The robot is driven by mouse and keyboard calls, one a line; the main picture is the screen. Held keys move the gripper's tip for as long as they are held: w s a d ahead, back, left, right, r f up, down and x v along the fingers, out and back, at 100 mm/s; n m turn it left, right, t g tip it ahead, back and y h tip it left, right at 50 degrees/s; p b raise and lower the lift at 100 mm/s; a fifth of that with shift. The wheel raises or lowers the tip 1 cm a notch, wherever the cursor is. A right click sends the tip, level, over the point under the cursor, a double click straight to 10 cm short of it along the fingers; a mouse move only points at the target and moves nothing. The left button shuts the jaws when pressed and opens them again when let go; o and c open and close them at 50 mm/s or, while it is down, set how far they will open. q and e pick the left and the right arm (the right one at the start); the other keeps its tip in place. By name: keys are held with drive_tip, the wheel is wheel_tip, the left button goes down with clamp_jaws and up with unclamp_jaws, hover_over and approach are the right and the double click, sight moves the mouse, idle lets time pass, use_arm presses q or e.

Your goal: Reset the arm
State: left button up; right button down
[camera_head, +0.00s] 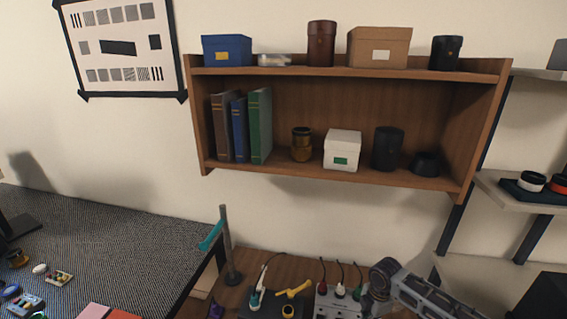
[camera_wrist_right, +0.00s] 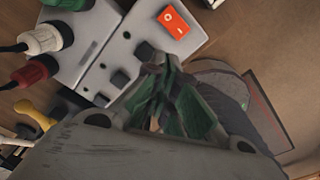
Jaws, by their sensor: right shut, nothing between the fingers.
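My right arm (camera_head: 436,293) comes in at the lower right of the head view, low over the wooden bench; its fingers are not visible there. In the right wrist view my right gripper (camera_wrist_right: 158,92) is shut with nothing between its green-padded fingers. Its tips are over the edge of a grey power strip (camera_wrist_right: 103,65) with an orange switch (camera_wrist_right: 174,21). I cannot tell whether they touch it. My left gripper is not in view.
A wooden shelf (camera_head: 350,178) with boxes, books and lens parts hangs on the wall. The bench (camera_head: 262,262) carries a stand (camera_head: 228,250), a yellow tool (camera_head: 294,289) and plugs with cables (camera_head: 340,291). A dark patterned mat (camera_head: 110,245) lies left. A side shelf (camera_head: 500,192) stands right.

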drive_tip(key=s+a+r+m+t+y, duration=0.1)
drive_tip(key=s+a+m, duration=0.2)
drive_tip(key=s+a, duration=0.35)
drive_tip(key=s+a+r+m+t+y, duration=0.1)
drive_tip(key=s+a+m, duration=0.25)
drive_tip(key=a, duration=0.65)
drive_tip(key=s+d+r+m+t+h, duration=0.1)
drive_tip(key=s+d+r+m+h, duration=0.1)
drive_tip(key=s+d+r+m, duration=0.75)
drive_tip(key=s+f+m+g, duration=0.1)
drive_tip(key=s+f, duration=0.1)
drive_tip(key=f, duration=1.6)
drive_tip(key=s+f+m, duration=0.2)
drive_tip(key=f, duration=1.6)
drive_tip(key=s+d+f, duration=0.2)
drive_tip(key=s+f, duration=0.7)
drive_tip(key=s, duration=0.2)
drive_tip(key=s+d+f+g, duration=0.1)
drive_tip(key=s+d+f, duration=0.1)
drive_tip(key=s+f, duration=0.8)
drive_tip(key=shift+s+n, duration=0.3)
drive_tip(key=shift+s, duration=0.4)
